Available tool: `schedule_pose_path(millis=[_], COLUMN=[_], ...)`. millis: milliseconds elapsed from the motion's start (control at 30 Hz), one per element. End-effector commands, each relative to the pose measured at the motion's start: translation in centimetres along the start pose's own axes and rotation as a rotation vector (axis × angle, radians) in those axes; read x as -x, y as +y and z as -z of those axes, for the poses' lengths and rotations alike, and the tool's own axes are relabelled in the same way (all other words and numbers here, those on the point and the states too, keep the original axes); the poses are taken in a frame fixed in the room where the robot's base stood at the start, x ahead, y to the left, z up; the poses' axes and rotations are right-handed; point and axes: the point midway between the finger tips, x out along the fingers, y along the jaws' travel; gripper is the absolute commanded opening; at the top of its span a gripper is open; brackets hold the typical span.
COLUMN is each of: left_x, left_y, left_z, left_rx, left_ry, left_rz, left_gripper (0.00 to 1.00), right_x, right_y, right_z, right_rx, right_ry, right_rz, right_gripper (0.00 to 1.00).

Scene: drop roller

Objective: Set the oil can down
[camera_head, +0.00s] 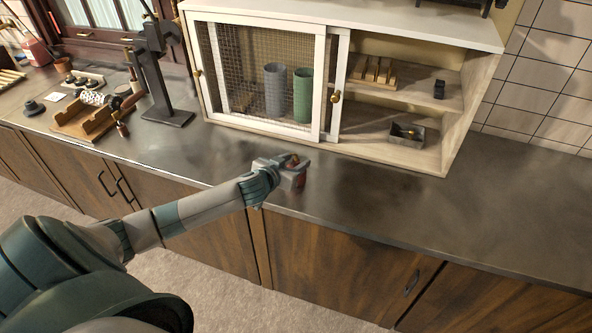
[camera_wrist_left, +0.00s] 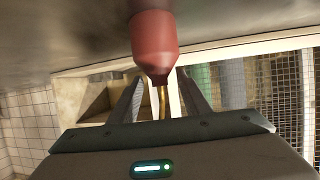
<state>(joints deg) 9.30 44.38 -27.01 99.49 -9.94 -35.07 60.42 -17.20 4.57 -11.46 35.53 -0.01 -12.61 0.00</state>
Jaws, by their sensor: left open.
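The oil can (camera_wrist_left: 153,42) is red with a thin brass spout. In the left wrist view, which shows the counter at the top, its body reaches the dark countertop and it looks upright. My left gripper (camera_head: 293,174) is low over the counter's front part, before the cabinet. In the left wrist view its two fingers stand apart on either side of the can's narrow spout end, and the jaws are open. In the head view the gripper hides most of the can. My right gripper is out of view.
A white cabinet (camera_head: 400,25) with a mesh sliding door stands behind; grey (camera_head: 275,90) and green (camera_head: 303,95) cylinders are inside. Its right shelves hold a wooden rack (camera_head: 373,72) and a metal tray (camera_head: 407,135). A black stand (camera_head: 160,90) is left. The counter right of my gripper is clear.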

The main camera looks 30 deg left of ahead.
Motion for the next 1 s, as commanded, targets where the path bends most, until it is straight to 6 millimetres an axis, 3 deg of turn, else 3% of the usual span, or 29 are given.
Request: schedule_pose_path(millis=[200, 633, 667, 833, 1000], left_x=[-1.00, -1.01, -1.00, -1.00, -0.99], left_y=[0.01, 0.00, 0.00, 0.00, 0.01], left_z=[0.00, -0.04, -0.04, -0.06, -0.27], left_rx=[-0.002, -0.001, -0.001, -0.001, -0.001], left_ry=[0.000, 0.000, 0.000, -0.001, -0.004], left_rz=[0.000, 0.000, 0.000, 0.000, 0.001], left_gripper=[0.43, 0.43, 0.41, 0.00, 0.00], right_x=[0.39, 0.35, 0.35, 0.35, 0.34], right_y=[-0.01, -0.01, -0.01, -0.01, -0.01], right_z=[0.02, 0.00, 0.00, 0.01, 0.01], right_rx=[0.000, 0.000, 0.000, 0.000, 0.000], right_ry=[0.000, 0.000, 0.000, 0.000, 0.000], right_rz=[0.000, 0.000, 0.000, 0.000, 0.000], right_gripper=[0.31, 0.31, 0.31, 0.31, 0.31])
